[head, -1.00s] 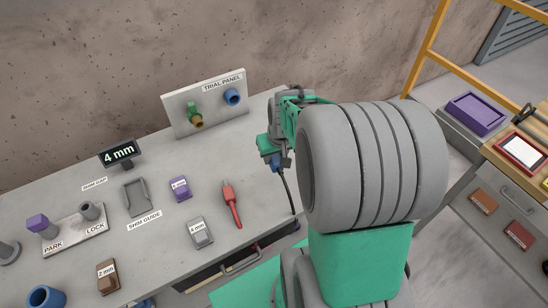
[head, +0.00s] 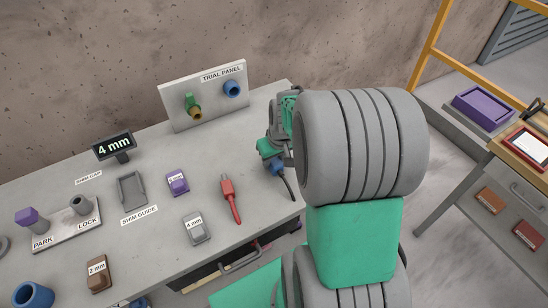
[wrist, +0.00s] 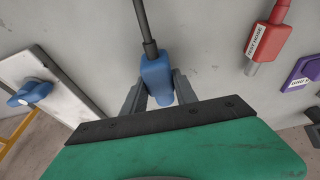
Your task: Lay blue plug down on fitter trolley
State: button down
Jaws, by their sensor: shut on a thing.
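My gripper (wrist: 158,92) is shut on the blue plug (wrist: 157,72), with a grey finger on each side of it. A dark cable runs from the plug toward the top of the wrist view. In the head view the plug (head: 273,166) shows small beside my arm, above the right end of the grey bench, and my arm hides most of the gripper. The trolley (head: 467,188), grey with a wooden top and drawers, stands at the far right, apart from the plug.
On the trolley side are a purple tray (head: 485,108) and a red-framed white pad (head: 525,147). An orange rail (head: 432,48) rises behind. Floor separates bench and trolley.

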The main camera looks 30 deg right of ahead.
aim_at(277, 164)
jog(key=shift+f+b, duration=0.45)
jog(key=shift+f, duration=0.1)
jog(key=c, duration=0.9)
grip_release()
jog(key=v, duration=0.8)
jog(key=shift+b, duration=0.3)
jog(key=s+f+m, duration=0.1)
jog(key=s+g, duration=0.1)
jog(key=s, duration=0.1)
jog(key=s+f+m, duration=0.1)
jog(key=shift+s+a+f+m, duration=0.2)
jog(key=shift+a+f+m, duration=0.1)
jog(key=s, duration=0.2)
jog(key=s+m+g, duration=0.1)
jog(key=shift+a, duration=0.35)
jog(key=a+r+n+t, duration=0.1)
jog(key=a+r, duration=0.1)
jog(key=a, duration=0.2)
jog(key=a+r+n, duration=0.2)
jog(key=a+r, duration=0.1)
jog(key=a, duration=0.1)
jog(key=a+r+n+t, duration=0.1)
jog(key=a+r, duration=0.2)
jog(key=a, duration=0.1)
jog(key=shift+a+t, duration=0.2)
jog(key=shift+t, duration=0.1)
